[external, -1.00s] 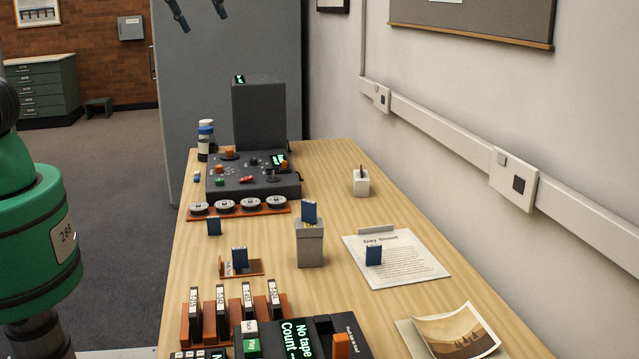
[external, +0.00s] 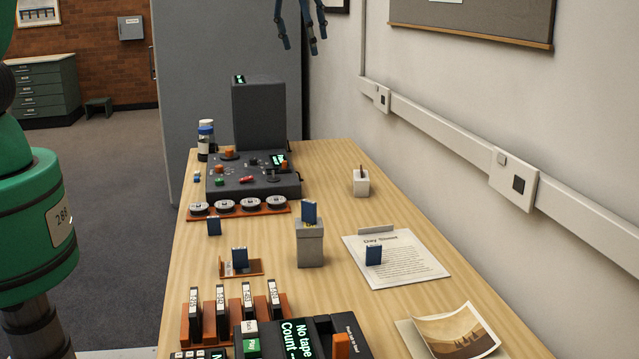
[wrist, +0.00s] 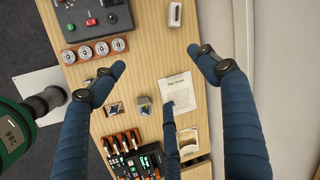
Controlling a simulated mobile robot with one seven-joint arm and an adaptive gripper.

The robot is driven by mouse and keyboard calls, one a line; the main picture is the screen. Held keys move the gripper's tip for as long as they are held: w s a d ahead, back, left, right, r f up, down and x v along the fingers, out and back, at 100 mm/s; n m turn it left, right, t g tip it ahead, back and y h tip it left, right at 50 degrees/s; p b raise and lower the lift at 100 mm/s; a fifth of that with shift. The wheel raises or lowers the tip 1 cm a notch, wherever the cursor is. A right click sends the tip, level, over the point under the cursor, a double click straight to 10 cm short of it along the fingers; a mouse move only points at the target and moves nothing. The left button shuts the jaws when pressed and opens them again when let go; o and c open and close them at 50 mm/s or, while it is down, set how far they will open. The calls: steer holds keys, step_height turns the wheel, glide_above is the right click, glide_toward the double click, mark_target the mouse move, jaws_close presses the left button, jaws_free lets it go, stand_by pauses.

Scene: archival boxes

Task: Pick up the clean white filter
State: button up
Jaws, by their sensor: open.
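My gripper (external: 301,45) is open and empty, high above the far end of the table, near the top edge of the external view. In the wrist view my gripper (wrist: 157,62) has its dark blue fingers spread wide over the table, touching nothing. I cannot make out a clean white filter for certain. A row of several round pale discs sits in an orange tray (external: 239,214) in front of the dark control console; the discs (wrist: 101,48) also show in the wrist view. They are too small to tell whether any is the filter.
The wooden table (external: 335,230) holds the console (external: 252,184), a white box (external: 361,187), a grey box (external: 310,245) with a blue piece on top, small blue pieces, a paper sheet (external: 400,262) and a tape rack. The right half behind the sheet is mostly clear. A wall is on the right.

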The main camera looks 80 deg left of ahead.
steer(key=w+a+f+m+g+p, duration=0.1)
steer(key=w+a+f+m+p, duration=0.4)
steer(key=w+f, duration=0.75)
steer(key=m+g+y, duration=0.1)
steer(key=m, duration=0.3)
glide_toward(358, 175)
step_height(358, 175, up, 3)
steer(key=d, duration=0.2)
steer(key=shift+a+f+p, duration=0.1)
steer(key=shift+f+p, duration=0.15)
steer(key=shift+p, duration=0.1)
steer(key=shift+f, duration=0.1)
steer(key=x, duration=0.8)
steer(key=shift+w+a, duration=0.1)
steer(key=shift+a, duration=0.15)
steer(key=shift+f, duration=0.1)
steer(key=shift+f+p, duration=0.1)
steer(key=shift+p, duration=0.2)
steer(key=shift+p+x, duration=0.3)
steer(key=shift+x, duration=2.2)
